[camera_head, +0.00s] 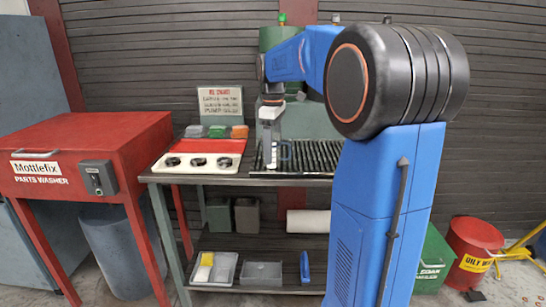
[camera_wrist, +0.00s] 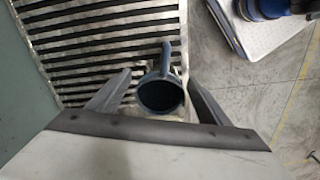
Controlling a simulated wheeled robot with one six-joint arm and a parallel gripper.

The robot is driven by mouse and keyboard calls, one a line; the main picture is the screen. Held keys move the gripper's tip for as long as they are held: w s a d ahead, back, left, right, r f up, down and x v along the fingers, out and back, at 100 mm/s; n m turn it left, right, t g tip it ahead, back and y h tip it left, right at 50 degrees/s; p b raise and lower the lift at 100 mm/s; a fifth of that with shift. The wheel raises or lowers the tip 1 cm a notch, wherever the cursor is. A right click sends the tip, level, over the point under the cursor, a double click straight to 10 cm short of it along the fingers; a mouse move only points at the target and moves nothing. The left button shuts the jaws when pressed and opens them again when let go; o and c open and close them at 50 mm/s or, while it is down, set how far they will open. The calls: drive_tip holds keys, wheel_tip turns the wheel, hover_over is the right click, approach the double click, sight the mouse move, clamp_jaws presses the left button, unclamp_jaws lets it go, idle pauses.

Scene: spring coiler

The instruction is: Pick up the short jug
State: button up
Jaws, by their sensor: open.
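A short blue-grey jug (camera_wrist: 161,93) with a dark open mouth and a handle stands on the slatted rack. In the wrist view it lies between the two fingers of my gripper (camera_wrist: 159,78), its handle pointing to the top of the picture. The fingers are spread, one on each side, and I see no clear contact. In the head view my gripper (camera_head: 271,160) points down over the rack, with part of the jug (camera_head: 286,150) showing just to its right. The rest of the jug is hidden behind the gripper.
The black slatted rack (camera_head: 318,155) fills the right of the bench top. A white tray with three dark rings (camera_head: 180,162) lies to its left, with small coloured boxes (camera_head: 217,131) and a sign (camera_head: 220,103) behind. A red parts washer (camera_head: 70,150) stands at the left.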

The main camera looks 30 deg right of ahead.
drive_tip(key=c, duration=1.2)
drive_tip(key=shift+r, duration=0.1)
wheel_tip(320, 180, up, 10)
drive_tip(key=shift+f, duration=0.1)
